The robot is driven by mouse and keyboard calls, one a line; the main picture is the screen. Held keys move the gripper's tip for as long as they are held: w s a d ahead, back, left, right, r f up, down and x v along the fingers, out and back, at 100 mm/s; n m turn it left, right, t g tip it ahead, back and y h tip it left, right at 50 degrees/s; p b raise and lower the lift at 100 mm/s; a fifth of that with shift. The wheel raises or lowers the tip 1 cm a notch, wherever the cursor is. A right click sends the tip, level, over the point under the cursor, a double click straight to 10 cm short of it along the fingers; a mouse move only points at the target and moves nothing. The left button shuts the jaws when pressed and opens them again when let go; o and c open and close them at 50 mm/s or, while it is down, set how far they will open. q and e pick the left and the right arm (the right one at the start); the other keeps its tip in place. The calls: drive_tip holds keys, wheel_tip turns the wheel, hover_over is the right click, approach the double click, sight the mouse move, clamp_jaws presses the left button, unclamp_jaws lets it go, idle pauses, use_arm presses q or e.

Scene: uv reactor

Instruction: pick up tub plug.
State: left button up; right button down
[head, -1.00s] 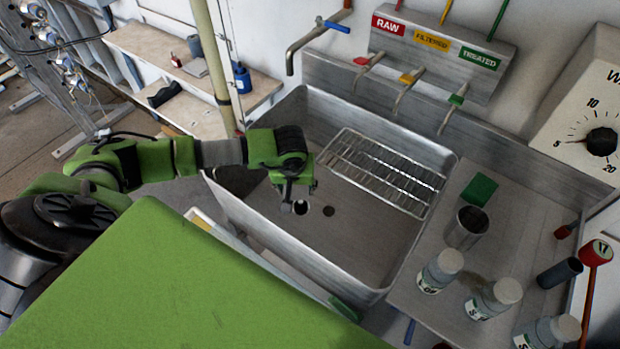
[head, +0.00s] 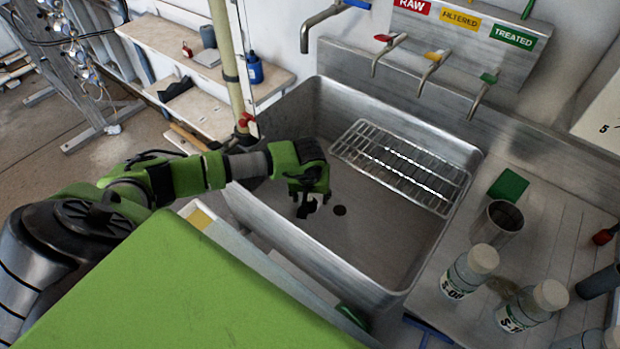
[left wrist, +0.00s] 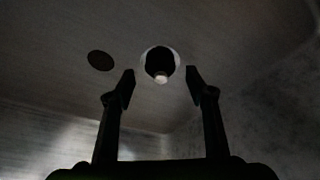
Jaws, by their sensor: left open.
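The tub plug (left wrist: 161,58), a dark round piece with a pale rim and a small light knob, is in the left wrist view, ahead of and between the fingertips. My left gripper (left wrist: 161,86) is open, with a finger on each side below the plug in that picture and nothing visible between them. In the head view, my left gripper (head: 307,209) points down inside the metal sink (head: 385,245) and mostly hides the plug. A flat dark disc, seemingly the drain (left wrist: 101,61), lies left of the plug; the head view shows it right of the gripper (head: 339,210).
A wire rack (head: 400,165) spans the sink's far right part. Taps (head: 432,70) stand above the back. A metal cup (head: 497,221), a green block (head: 508,185) and bottles (head: 470,270) stand on the right drainboard. The sink's near wall lies beside my arm.

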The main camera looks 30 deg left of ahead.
use_arm(q)
drive_tip(key=shift+x, duration=0.85)
drive_tip(key=shift+r, duration=0.1)
drive_tip(key=c, duration=1)
drive_tip(key=shift+c, duration=0.2)
